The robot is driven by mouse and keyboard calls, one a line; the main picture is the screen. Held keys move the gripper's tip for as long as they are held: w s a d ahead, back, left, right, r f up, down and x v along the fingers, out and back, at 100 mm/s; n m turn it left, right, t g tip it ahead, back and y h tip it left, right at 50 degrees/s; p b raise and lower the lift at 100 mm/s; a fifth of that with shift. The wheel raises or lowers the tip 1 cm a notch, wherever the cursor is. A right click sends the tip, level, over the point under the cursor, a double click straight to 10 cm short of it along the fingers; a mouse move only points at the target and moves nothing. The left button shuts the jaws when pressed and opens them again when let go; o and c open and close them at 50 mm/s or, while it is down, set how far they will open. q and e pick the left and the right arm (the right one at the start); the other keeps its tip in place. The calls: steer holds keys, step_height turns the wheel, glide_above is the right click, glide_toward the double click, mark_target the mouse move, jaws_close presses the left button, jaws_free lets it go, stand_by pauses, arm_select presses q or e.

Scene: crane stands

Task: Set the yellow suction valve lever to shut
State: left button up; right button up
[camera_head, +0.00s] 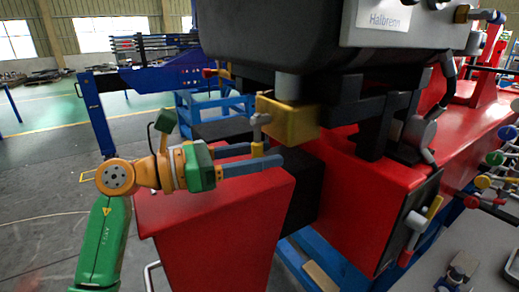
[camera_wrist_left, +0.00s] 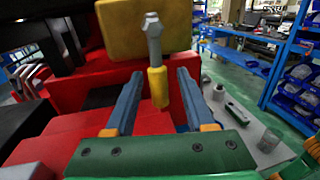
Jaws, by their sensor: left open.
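The yellow suction valve lever has a grey stem and a yellow grip (camera_head: 257,149) that hangs straight down in front of a yellow valve block (camera_head: 292,122). In the left wrist view the yellow grip (camera_wrist_left: 158,88) points down from a grey pivot on the yellow block (camera_wrist_left: 120,25). My left gripper (camera_head: 265,156) is open, with its two blue-grey fingers around the lever's grip. In the left wrist view the grip lies between the fingers (camera_wrist_left: 160,78), with a gap visible on each side.
A red housing (camera_head: 215,215) stands right below my left gripper. A dark tank (camera_head: 280,35) overhangs the valve block. More levers with coloured knobs (camera_head: 495,158) are at the far right. A grey table (camera_wrist_left: 235,130) with small items shows in the wrist view.

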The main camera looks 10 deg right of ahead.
arm_select(q)
steer(key=shift+a, duration=0.2)
jaws_close()
steer(key=shift+w, duration=0.1)
stand_by(1.0)
